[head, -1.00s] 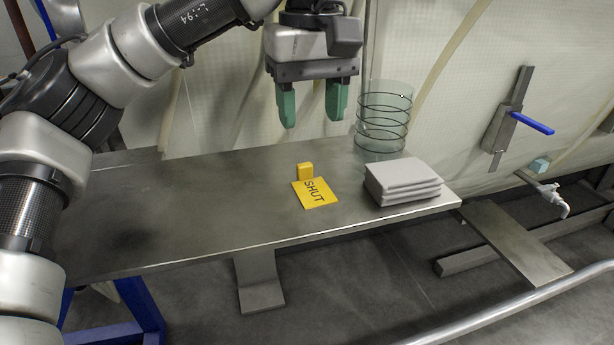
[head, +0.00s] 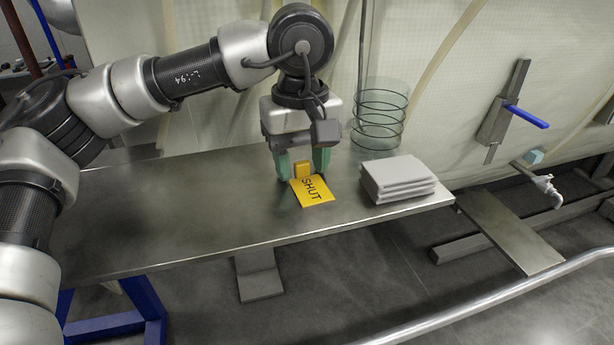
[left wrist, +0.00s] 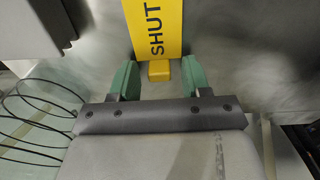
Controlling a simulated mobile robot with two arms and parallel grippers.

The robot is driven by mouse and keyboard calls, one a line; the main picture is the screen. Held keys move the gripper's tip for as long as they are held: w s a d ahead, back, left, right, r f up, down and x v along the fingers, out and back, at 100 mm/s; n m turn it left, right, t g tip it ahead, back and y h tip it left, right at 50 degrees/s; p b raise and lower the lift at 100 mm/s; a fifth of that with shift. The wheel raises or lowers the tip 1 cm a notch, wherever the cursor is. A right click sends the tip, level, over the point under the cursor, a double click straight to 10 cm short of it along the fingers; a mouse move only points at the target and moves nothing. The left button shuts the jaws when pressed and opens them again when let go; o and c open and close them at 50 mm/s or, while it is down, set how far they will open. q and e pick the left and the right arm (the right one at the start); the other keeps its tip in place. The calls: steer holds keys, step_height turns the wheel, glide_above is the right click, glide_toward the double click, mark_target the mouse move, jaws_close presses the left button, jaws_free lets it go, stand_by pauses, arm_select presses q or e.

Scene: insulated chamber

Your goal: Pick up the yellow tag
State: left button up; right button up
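The yellow tag (head: 311,192) lies on the metal table, with "SHUT" in dark letters and a small yellow block (head: 302,170) at its back edge. My left gripper (head: 304,176) points down at the table with its green fingers on either side of the block. In the left wrist view the tag (left wrist: 154,28) and block (left wrist: 159,70) show between the open fingers (left wrist: 158,78), with a gap on both sides of the block. My right gripper is not in view.
A stack of grey folded cloths or slabs (head: 398,179) lies right of the tag. A clear cylinder with dark rings (head: 378,120) stands behind it. The metal table (head: 160,215) is bare on the left. A blue-handled valve (head: 526,115) is on the wall at right.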

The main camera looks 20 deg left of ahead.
arm_select(q)
steer(key=c, duration=0.8)
steer(key=shift+o, duration=0.2)
